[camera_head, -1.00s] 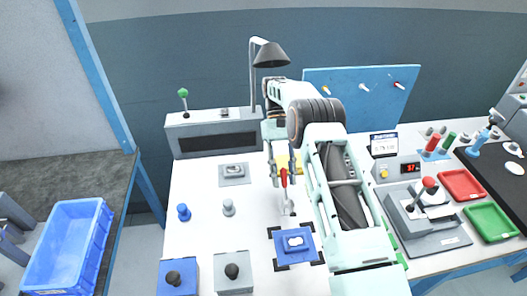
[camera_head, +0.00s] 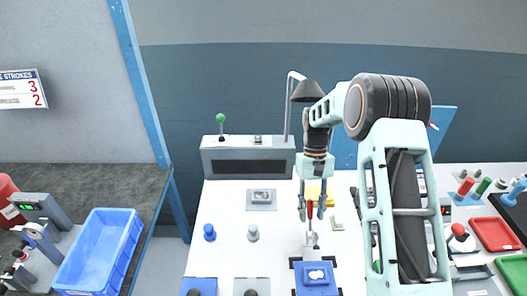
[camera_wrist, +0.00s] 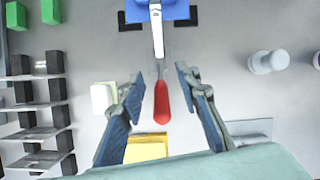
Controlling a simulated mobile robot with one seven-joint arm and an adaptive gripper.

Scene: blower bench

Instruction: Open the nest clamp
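The nest clamp has a red handle (camera_head: 310,210) on a pale metal lever (camera_head: 311,239), just behind the blue nest (camera_head: 316,276). A light part (camera_head: 317,274) sits in the nest. In the wrist view the red handle (camera_wrist: 161,103) points away from the nest (camera_wrist: 178,12), at the top edge. My gripper (camera_head: 311,214) points down over the handle. Its fingers (camera_wrist: 160,78) are open, one on each side of the handle, with gaps visible on both sides in the wrist view. I cannot tell the exact height of the fingertips against the handle.
A yellow block (camera_head: 318,190) lies behind the clamp. A blue peg (camera_head: 209,232) and a grey peg (camera_head: 253,233) stand to the left. A grey console (camera_head: 248,157) and a lamp (camera_head: 306,90) stand at the back. A slotted rack (camera_wrist: 38,118) shows left in the wrist view.

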